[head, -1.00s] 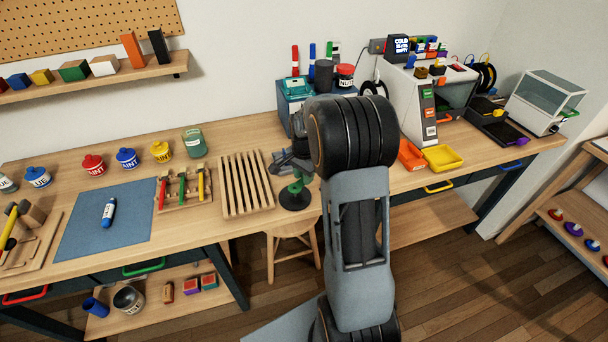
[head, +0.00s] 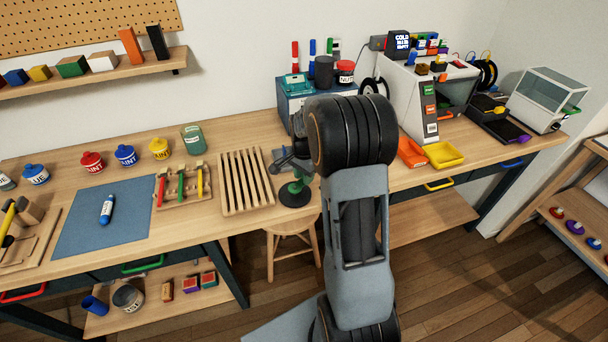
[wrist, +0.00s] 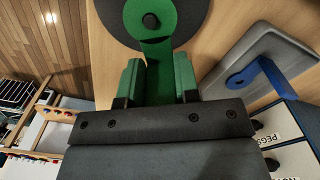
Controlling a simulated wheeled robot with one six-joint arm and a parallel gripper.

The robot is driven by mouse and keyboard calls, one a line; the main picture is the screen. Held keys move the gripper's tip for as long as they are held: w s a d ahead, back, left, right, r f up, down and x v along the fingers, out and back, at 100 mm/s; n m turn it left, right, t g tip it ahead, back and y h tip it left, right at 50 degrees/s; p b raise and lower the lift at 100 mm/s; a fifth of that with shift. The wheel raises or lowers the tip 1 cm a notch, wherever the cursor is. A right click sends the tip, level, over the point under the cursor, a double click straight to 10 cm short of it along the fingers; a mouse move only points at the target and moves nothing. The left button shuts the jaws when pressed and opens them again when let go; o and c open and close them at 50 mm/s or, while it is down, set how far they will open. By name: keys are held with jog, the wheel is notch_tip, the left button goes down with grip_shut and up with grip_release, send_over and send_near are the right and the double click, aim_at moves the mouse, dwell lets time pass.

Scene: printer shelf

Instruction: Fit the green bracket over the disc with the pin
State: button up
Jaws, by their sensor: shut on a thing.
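My gripper (wrist: 158,85) is shut on the stem of the green bracket (wrist: 172,22) in the wrist view. The bracket's rounded end lies over the dark disc (wrist: 202,14), and the black pin (wrist: 150,20) shows in the middle of that end. I cannot tell how far down the pin the bracket sits. In the head view the disc (head: 295,199) lies near the bench's front edge, with the green bracket (head: 297,186) above it and my gripper (head: 291,168) just behind. My arm hides part of this area.
A grey plate with a blue bracket (wrist: 262,68) lies close to the right in the wrist view, beside white labelled drawers (wrist: 287,122). In the head view a slatted wooden rack (head: 246,182) stands left of the disc, and orange (head: 411,153) and yellow trays (head: 443,155) lie right.

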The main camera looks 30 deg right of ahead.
jog(key=shift+f, duration=0.2)
jog(key=shift+f+b, duration=0.65)
jog(key=shift+f, duration=0.1)
dwell(0.6)
jog(key=o, duration=1)
jog(key=shift+r, duration=0.15)
jog(key=shift+r+p, duration=2.65)
jog(key=shift+r, duration=0.7)
